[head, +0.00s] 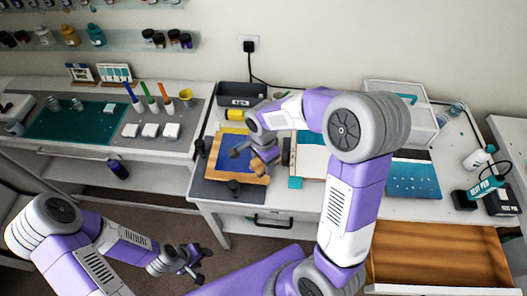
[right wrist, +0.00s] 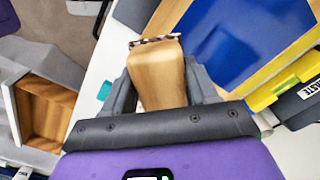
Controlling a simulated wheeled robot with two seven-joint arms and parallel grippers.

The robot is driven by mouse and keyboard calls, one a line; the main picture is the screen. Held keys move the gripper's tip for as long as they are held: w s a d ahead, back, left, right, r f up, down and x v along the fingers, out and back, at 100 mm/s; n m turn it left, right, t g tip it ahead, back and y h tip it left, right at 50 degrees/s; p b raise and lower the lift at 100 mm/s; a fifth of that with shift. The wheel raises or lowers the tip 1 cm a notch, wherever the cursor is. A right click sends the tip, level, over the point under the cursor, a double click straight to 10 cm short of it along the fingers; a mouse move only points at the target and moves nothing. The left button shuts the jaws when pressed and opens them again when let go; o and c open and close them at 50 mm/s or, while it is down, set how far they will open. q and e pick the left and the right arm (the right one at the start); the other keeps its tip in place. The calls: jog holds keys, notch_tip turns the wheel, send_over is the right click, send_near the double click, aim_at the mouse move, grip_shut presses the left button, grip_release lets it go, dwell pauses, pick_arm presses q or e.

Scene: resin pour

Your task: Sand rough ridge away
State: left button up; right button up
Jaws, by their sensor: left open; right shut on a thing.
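My right gripper (head: 272,156) is over the right edge of a wooden-framed blue panel (head: 226,157) on the right-hand table. In the right wrist view my right gripper (right wrist: 162,90) is shut on a wooden block (right wrist: 158,72) with a dark speckled strip at its far end. The blue panel (right wrist: 237,38) and its wooden frame lie beyond the block in that view. I cannot tell whether the block touches the frame. My left gripper (head: 188,262) is open and empty, low in front of the tables.
A dark bin (head: 240,95) and a yellow roll (head: 235,115) stand behind the panel. A clear box (head: 400,105) and a blue speckled sheet (head: 413,180) are to the right. An open wooden drawer (head: 440,258) juts out at front right. The left table holds a green mat (head: 70,122).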

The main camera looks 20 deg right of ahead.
jog(key=shift+r+p, duration=1.05)
jog(key=shift+r, duration=0.7)
